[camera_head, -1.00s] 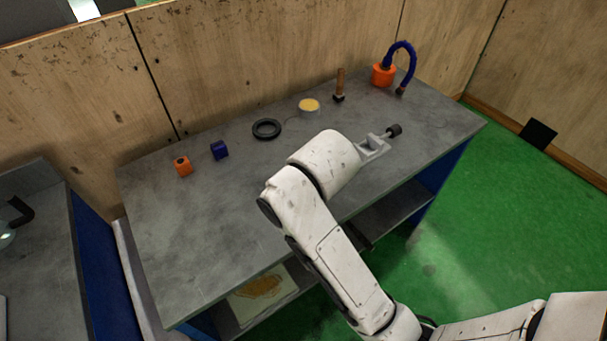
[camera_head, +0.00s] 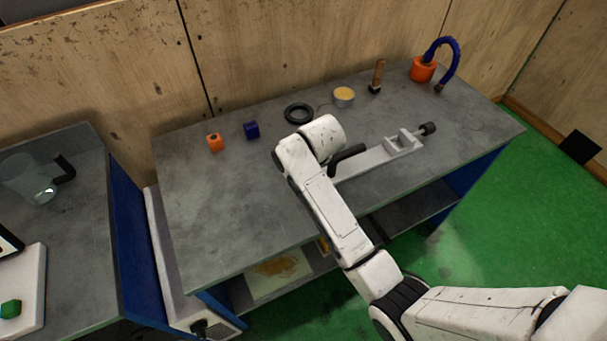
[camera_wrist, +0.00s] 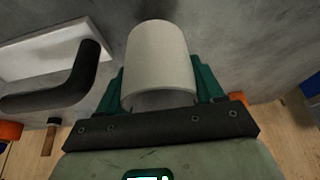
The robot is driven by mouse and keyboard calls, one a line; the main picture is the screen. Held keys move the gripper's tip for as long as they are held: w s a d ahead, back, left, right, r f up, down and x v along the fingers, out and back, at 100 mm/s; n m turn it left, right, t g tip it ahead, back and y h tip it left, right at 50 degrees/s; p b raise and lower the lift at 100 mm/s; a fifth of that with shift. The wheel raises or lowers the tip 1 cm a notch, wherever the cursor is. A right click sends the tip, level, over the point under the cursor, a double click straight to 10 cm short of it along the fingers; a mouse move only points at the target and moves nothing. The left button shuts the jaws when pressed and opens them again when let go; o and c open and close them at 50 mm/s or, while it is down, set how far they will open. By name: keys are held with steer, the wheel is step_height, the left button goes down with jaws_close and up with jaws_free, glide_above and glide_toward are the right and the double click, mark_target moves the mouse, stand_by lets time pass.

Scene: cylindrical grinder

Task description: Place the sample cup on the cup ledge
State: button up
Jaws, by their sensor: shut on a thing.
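The sample cup, a plain off-white cylinder (camera_wrist: 157,55), is between the green fingers of my gripper (camera_wrist: 157,85) in the wrist view. My gripper is shut on it, with the grey tabletop behind. In the head view my arm hides the gripper and the cup over the workbench. I cannot tell for certain which surface is the cup ledge.
On the workbench (camera_head: 215,225) a pale grey fixture (camera_head: 375,160) with a black handle lies right of my arm. Behind stand a black ring (camera_head: 298,113), a yellow-topped tin (camera_head: 343,97), orange (camera_head: 215,142) and blue (camera_head: 252,130) blocks. A second table (camera_head: 80,210) is at left.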

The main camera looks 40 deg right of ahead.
steer(key=shift+s+f, duration=0.1)
steer(key=shift+f, duration=1.35)
steer(key=shift+f, duration=0.1)
steer(key=o, duration=1)
steer(key=v, duration=1.2)
steer(key=s+a+f+g, duration=0.1)
steer(key=s+a+f, duration=0.1)
steer(key=s, duration=0.6)
steer(key=s+a+f+n+g, duration=0.1)
steer(key=s+f, duration=0.3)
steer(key=s, duration=0.4)
steer(key=s+a+f+n+g, duration=0.1)
steer(key=s+a+f, duration=0.2)
steer(key=s, duration=0.5)
steer(key=shift+s+a+f+y, duration=0.15)
steer(key=shift+s+f+y, duration=0.1)
steer(key=shift+f+y, duration=0.15)
